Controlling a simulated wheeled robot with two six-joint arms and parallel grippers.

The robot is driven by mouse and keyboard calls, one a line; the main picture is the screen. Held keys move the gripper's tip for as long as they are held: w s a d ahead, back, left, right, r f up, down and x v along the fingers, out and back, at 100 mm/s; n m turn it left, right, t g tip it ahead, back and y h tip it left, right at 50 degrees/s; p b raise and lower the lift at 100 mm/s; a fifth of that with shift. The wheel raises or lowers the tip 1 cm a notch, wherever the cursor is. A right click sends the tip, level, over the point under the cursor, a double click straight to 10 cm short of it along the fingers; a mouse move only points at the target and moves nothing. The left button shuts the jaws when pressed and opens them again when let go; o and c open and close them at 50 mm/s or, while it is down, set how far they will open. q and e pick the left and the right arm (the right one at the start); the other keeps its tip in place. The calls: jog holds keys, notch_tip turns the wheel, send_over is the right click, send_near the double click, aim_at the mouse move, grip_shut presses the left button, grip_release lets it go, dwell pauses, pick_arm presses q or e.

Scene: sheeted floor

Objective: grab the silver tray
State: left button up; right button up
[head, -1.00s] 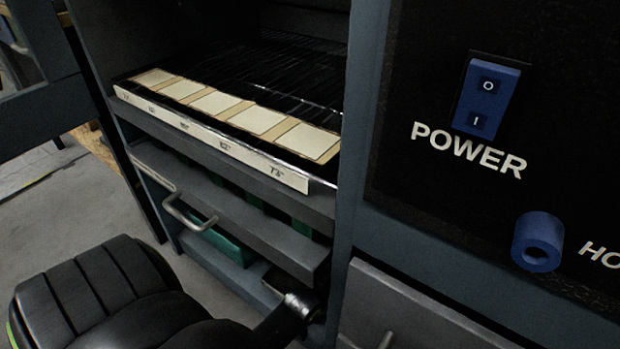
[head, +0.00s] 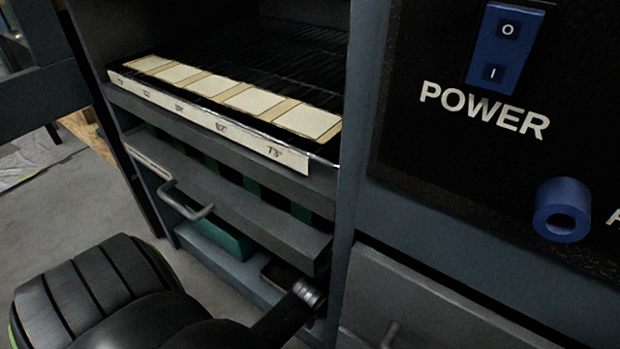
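A shallow tray with a shiny silvery edge (head: 322,161) sits on the upper shelf of the open cabinet. It bears a row of several cream square cards, and a white labelled strip (head: 205,122) runs along its front. I cannot tell for certain whether this is the silver tray. My black arm crosses the bottom left and ends near a silver ring in front of the lower cabinet. It is apart from the shelf tray. No gripper fingers are visible.
A lower drawer with a bent metal handle (head: 172,190) juts out below the tray. A green bin (head: 222,238) stands beneath it. On the right is a dark panel with a blue power switch (head: 505,48) and a blue knob (head: 562,210). Grey floor shows at left.

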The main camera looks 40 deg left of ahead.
dwell(0.3)
pick_arm(q)
grip_shut()
jog(key=shift+w+r, duration=0.1)
jog(key=shift+r, duration=0.15)
dwell(0.4)
